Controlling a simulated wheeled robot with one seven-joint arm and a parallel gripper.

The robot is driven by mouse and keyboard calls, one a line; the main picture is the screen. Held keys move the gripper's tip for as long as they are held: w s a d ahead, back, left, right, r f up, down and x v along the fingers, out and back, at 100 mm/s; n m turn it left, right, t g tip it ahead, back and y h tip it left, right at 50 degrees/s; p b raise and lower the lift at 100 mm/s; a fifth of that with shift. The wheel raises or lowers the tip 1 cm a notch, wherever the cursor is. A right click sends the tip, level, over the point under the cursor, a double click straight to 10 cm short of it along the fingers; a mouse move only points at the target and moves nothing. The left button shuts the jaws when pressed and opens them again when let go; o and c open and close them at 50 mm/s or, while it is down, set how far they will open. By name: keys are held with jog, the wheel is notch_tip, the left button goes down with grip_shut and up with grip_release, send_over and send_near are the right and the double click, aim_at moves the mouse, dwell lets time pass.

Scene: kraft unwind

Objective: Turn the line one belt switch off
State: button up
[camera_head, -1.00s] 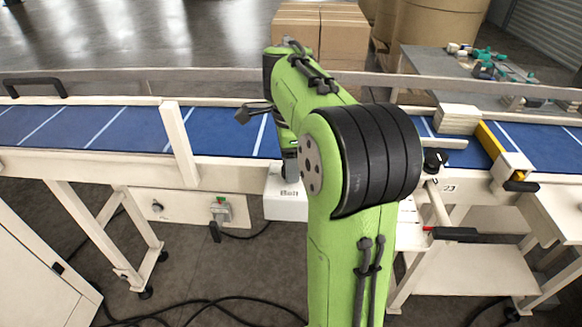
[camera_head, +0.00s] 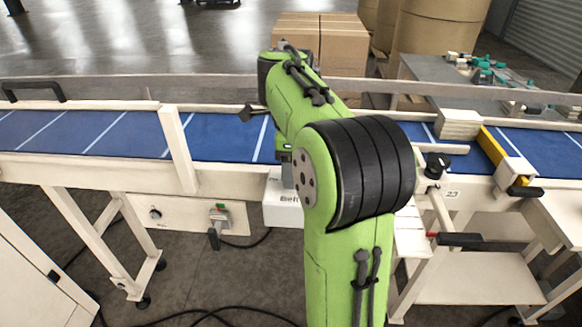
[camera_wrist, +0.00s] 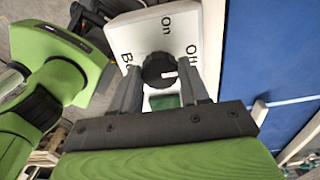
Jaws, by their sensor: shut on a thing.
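The belt switch box (camera_head: 283,214) is white and hangs at the front edge of the blue conveyor, partly hidden by my arm in the head view. In the wrist view the box (camera_wrist: 129,35) carries the words "On", "Off" and a partly hidden "Belt". My arm hides the gripper and knob in the head view.
The blue conveyor belt (camera_head: 130,133) runs behind the box. A panel with a grey lever switch (camera_head: 218,216) is to the left. A crank handle (camera_head: 458,239) and a yellow bar (camera_head: 491,145) are to the right. Cables lie on the floor below.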

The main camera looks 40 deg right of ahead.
jog(key=o, duration=1.1)
jog(key=shift+c, duration=0.2)
notch_tip(320, 180, up, 16)
jog(key=p, duration=1.1)
jog(key=shift+p, duration=0.4)
jog(key=shift+f, duration=0.15)
jog(key=s+a+f+n+t, duration=0.2)
jog(key=s+a+n, duration=0.5)
jog(key=n, duration=0.6)
jog(key=s+a+f+n+t, duration=0.3)
jog(key=s+a+f+n, duration=0.2)
jog(key=a+n, duration=0.6)
jog(key=s+n, duration=0.2)
jog(key=n, duration=0.1)
jog(key=shift+s+a+t, duration=0.2)
jog(key=shift+s+t, duration=0.1)
jog(key=shift+s, duration=0.1)
